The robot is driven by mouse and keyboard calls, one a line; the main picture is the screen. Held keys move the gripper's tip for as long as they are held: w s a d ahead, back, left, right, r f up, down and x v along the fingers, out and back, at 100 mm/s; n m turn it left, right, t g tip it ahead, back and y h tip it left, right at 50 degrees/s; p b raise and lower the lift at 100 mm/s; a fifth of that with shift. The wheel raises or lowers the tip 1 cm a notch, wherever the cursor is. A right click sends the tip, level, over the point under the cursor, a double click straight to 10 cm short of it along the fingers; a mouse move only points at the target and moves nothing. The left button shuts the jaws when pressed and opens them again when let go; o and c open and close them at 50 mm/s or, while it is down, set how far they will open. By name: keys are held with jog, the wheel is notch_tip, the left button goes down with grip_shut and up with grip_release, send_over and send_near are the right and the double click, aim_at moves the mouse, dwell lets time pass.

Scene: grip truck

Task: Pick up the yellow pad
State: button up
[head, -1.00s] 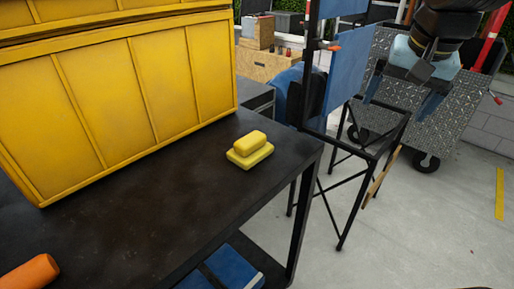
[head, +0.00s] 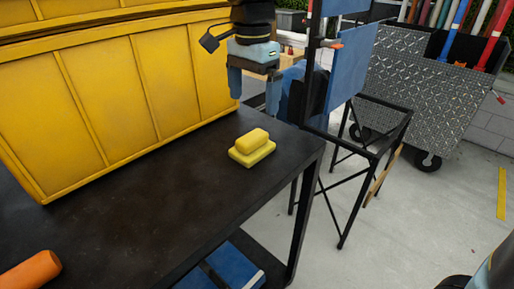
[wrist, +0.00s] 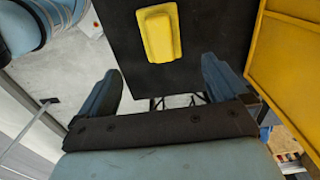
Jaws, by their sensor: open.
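The yellow pad (head: 252,148) lies on the dark table near its right corner. It has a wide flat base and a smaller rounded block on top. My gripper (head: 254,96) is above and behind the pad in the head view, with its fingers pointing down, apart and empty. In the wrist view the pad (wrist: 159,33) shows at the top, beyond the two blue-grey fingers of my gripper (wrist: 160,78). Nothing hides the pad in either view.
A large yellow bin (head: 120,95) stands along the back left of the table (head: 130,205). An orange cylinder (head: 30,272) lies at the front left. A black stand with blue panels (head: 350,70) and a metal cart (head: 415,90) are to the right. The table's middle is clear.

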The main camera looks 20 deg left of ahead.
aim_at(252, 136)
notch_tip(252, 136, down, 6)
jog(key=shift+f, duration=0.15)
jog(key=shift+s+a+f, duration=0.1)
jog(key=shift+f, duration=1.2)
jog(key=shift+s+a+f, duration=0.1)
jog(key=shift+f, duration=1.2)
jog(key=c, duration=1.1)
